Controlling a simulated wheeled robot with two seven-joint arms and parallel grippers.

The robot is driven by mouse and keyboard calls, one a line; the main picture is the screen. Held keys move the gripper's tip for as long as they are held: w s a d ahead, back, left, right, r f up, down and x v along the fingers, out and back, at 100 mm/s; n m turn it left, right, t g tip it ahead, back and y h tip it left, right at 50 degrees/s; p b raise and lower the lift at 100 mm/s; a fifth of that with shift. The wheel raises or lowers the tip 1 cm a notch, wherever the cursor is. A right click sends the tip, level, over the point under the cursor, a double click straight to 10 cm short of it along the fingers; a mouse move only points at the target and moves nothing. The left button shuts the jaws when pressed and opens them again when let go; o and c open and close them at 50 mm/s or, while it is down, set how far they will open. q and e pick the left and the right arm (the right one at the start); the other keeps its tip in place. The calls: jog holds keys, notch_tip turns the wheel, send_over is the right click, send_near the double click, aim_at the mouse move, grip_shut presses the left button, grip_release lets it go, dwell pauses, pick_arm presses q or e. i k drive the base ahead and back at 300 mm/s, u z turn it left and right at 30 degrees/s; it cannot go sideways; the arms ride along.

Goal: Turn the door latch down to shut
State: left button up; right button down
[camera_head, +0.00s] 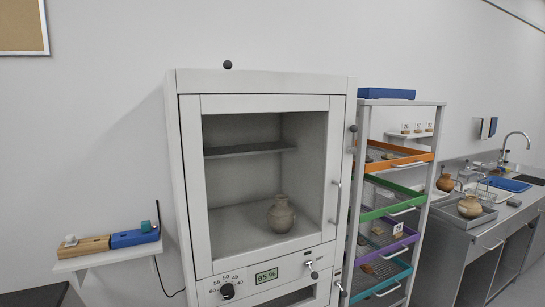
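A white cabinet (184,180) with a glazed door (215,103) stands in the middle of the head view. The door looks closed or nearly so; I cannot tell whether it sits fully flush. A slim vertical handle (335,203) is on the door's right side. A dark round knob (353,128) shows at the cabinet's upper right edge, with a pale fitting (351,150) just below it. This looks like the latch, with its knob upward, but it is small and I cannot be sure. Neither of my grippers is in view.
Behind the glass, a clay jar (281,214) stands below a shelf (245,150). A dial (227,291), a 65 % display (266,276) and a small lever (311,270) are below the door. A rack of coloured trays (398,163) stands close on the right.

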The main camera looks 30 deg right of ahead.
aim_at(351, 149)
jog(key=z, duration=1.6)
jog(key=k, duration=0.5)
jog(key=z, duration=0.85)
jog(key=i, duration=0.75)
jog(key=u, duration=2.25)
